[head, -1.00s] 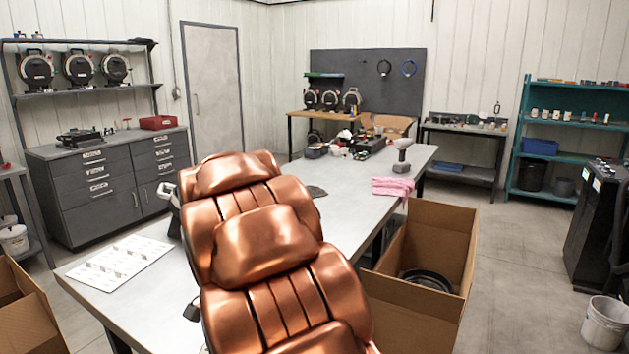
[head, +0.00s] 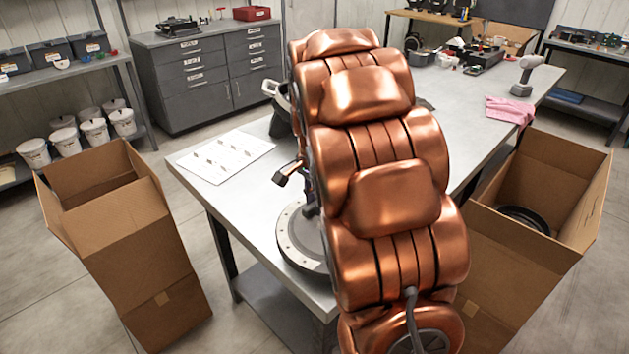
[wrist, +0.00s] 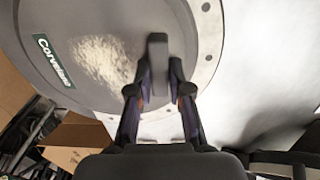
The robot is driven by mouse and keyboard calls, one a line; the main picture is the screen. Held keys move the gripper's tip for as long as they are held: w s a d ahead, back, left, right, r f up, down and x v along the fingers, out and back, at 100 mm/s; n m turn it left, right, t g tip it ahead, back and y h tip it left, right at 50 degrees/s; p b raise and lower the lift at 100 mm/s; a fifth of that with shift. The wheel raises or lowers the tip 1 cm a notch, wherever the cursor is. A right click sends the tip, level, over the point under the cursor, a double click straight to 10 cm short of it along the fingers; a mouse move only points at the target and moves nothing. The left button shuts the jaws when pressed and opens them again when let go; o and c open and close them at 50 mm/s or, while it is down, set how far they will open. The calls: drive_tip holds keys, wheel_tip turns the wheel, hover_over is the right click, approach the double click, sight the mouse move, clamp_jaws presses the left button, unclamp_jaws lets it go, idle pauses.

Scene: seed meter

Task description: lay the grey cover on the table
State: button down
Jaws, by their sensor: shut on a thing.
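The grey cover (head: 297,245) is a round disc with a paler rim dotted with small holes. In the head view it is over the near end of the grey table (head: 239,190), partly hidden behind my copper arm. I cannot tell whether the cover touches the table top.
A printed sheet (head: 226,156) lies on the table left of the cover. A dark device with a pale handle (head: 280,105) stands behind it. Open cardboard boxes stand left (head: 130,235) and right (head: 550,185) of the table. A pink cloth (head: 510,110) and a drill (head: 524,75) lie farther back.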

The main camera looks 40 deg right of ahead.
drive_tip(key=w+d+p, duration=0.1)
drive_tip(key=w+d, duration=0.1)
drive_tip(key=w, duration=0.1)
drive_tip(key=w+d+p, duration=0.1)
drive_tip(key=w+d, duration=0.1)
drive_tip(key=w, duration=0.1)
drive_tip(key=w+d+f+p, duration=0.1)
drive_tip(key=w, duration=0.2)
drive_tip(key=shift+w+d, duration=0.3)
drive_tip(key=shift+d, duration=0.1)
drive_tip(key=shift+f+p, duration=0.8)
drive_tip(key=shift+f, duration=1)
drive_tip(key=shift+f, duration=0.2)
drive_tip(key=c, duration=1.1)
unclamp_jaws()
drive_tip(key=shift+r, duration=0.2)
drive_tip(key=r+b, duration=0.1)
drive_tip(key=r, duration=0.5)
drive_tip(key=r+b, duration=0.2)
drive_tip(key=r, duration=0.4)
drive_tip(key=shift+w+b, duration=0.2)
drive_tip(key=shift+b, duration=0.1)
